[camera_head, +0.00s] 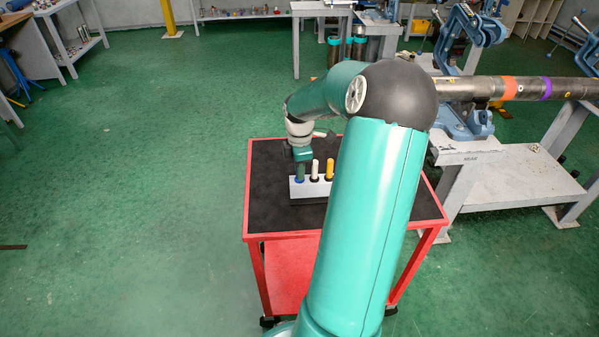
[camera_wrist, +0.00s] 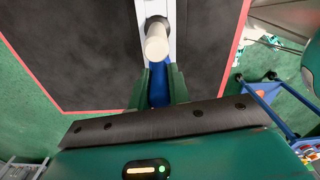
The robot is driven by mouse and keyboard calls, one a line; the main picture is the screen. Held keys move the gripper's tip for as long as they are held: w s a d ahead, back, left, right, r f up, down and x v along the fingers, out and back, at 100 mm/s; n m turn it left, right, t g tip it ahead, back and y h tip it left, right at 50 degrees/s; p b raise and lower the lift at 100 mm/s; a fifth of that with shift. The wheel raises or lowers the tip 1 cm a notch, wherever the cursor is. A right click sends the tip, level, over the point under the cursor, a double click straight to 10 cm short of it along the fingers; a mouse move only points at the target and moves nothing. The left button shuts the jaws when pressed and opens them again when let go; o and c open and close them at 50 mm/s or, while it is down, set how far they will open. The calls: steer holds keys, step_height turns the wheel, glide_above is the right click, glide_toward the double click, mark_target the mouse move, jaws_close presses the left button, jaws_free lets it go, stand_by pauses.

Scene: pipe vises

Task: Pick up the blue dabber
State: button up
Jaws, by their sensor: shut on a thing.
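The blue dabber (camera_wrist: 158,88) is between the two green fingers of my gripper (camera_wrist: 159,76) in the wrist view, and the fingers are shut on it. In the head view my gripper (camera_head: 302,156) points down over the left end of a white holder (camera_head: 312,189). The blue dabber (camera_head: 300,175) shows there below the fingers, upright at the holder. Its lower end is hard to see, so I cannot tell whether it still sits in its slot. A white dabber (camera_head: 315,170) and a yellow dabber (camera_head: 330,169) stand upright to its right. The white dabber also shows in the wrist view (camera_wrist: 156,43).
The holder stands on the black top of a red cart (camera_head: 275,216). Right of the cart is a grey bench (camera_head: 490,160) with a blue vise (camera_head: 464,124) and a long pipe (camera_head: 470,88).

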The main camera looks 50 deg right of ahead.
steer(key=shift+r, duration=0.1)
step_height(320, 180, up, 10)
steer(key=shift+f, duration=0.1)
steer(key=shift+w, duration=0.1)
stand_by(0.3)
